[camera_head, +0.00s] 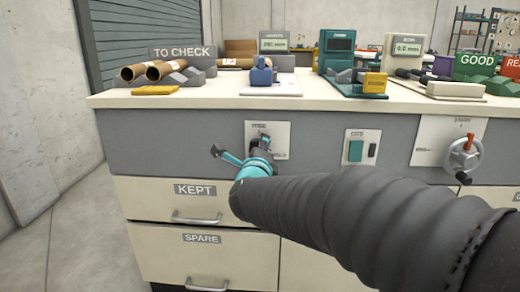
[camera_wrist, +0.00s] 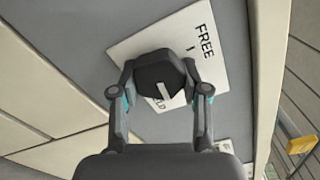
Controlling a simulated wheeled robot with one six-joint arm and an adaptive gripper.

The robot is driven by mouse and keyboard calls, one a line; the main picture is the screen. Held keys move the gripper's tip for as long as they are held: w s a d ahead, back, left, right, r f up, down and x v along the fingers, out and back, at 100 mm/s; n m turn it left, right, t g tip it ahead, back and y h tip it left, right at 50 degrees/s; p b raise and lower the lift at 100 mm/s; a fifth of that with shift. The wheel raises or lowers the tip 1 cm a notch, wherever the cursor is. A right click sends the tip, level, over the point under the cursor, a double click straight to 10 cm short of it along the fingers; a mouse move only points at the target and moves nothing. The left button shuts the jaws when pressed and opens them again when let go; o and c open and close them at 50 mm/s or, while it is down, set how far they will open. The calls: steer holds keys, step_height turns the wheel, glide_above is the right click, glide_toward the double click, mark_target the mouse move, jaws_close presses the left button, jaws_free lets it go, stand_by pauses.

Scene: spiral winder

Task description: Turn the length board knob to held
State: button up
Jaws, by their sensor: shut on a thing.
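The length board knob is a black, faceted knob (camera_wrist: 160,76) with a white line on its face. It stands on a pale plate (camera_wrist: 132,48) on the grey front panel. The word FREE is clear on the plate; below the knob only the last letters of a second word show. I cannot tell which word the white line marks. My gripper (camera_wrist: 160,92) has a finger on either side of the knob and is shut on it. In the head view, my gripper (camera_head: 258,156) covers much of the plate (camera_head: 282,133).
To the right on the panel are a plate with a green switch (camera_head: 356,151) and a handwheel (camera_head: 463,155). Drawers marked KEPT (camera_head: 195,189) and SPARE (camera_head: 201,238) lie below. The worktop (camera_head: 225,99) holds cardboard tubes (camera_head: 165,70) and gauges. Open floor lies at left.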

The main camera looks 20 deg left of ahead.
steer(key=shift+f+m, duration=0.1)
steer(key=shift+m, duration=2.2)
steer(key=o, duration=1.1)
steer(key=shift+o, duration=0.2)
steer(key=v, duration=1.2)
steer(key=shift+a, duration=0.1)
